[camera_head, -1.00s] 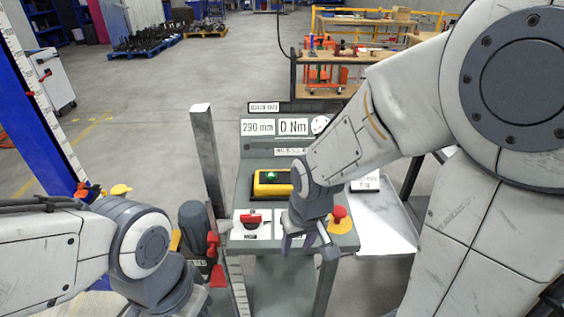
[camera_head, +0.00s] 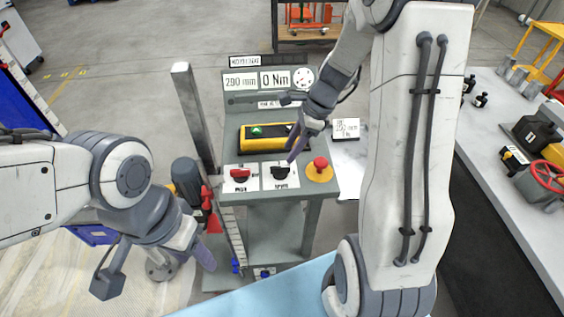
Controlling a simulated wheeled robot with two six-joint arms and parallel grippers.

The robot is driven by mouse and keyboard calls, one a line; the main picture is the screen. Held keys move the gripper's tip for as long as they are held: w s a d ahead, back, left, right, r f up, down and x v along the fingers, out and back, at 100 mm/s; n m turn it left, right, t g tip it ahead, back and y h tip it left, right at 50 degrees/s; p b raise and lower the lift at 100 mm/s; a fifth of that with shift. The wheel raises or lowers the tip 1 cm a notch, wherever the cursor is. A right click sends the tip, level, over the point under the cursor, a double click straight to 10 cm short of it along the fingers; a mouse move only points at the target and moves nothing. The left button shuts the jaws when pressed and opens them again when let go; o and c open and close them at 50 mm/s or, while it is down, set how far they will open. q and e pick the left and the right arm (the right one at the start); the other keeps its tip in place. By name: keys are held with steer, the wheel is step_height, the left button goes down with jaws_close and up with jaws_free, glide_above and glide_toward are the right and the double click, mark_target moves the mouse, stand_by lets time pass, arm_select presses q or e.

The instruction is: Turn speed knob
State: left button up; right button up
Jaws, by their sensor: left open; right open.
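The control console (camera_head: 312,195) stands in the middle of the head view. On its lower panel are a red knob (camera_head: 240,176) on a white plate at the left, a black knob (camera_head: 282,174) on a white plate in the middle, and a red mushroom button (camera_head: 320,164) on a yellow base at the right. The plates' lettering is too small to read surely. My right gripper (camera_head: 292,130) is open above the panel, one finger pointing down close to the black knob; contact cannot be told. My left gripper (camera_head: 155,262) is open and empty, low at the left, away from the console.
A yellow-black box (camera_head: 268,137) with a green light sits above the knobs. Displays read 290 mm (camera_head: 240,82) and 0 Nm (camera_head: 275,79). A grey post (camera_head: 193,115) stands left of the console. A workbench (camera_head: 480,150) with tools is at the right.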

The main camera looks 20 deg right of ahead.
mark_target(280, 167)
steer(key=x, duration=0.6)
steer(key=shift+a+f, duration=0.15)
steer(key=shift+f, duration=0.2)
jaws_close()
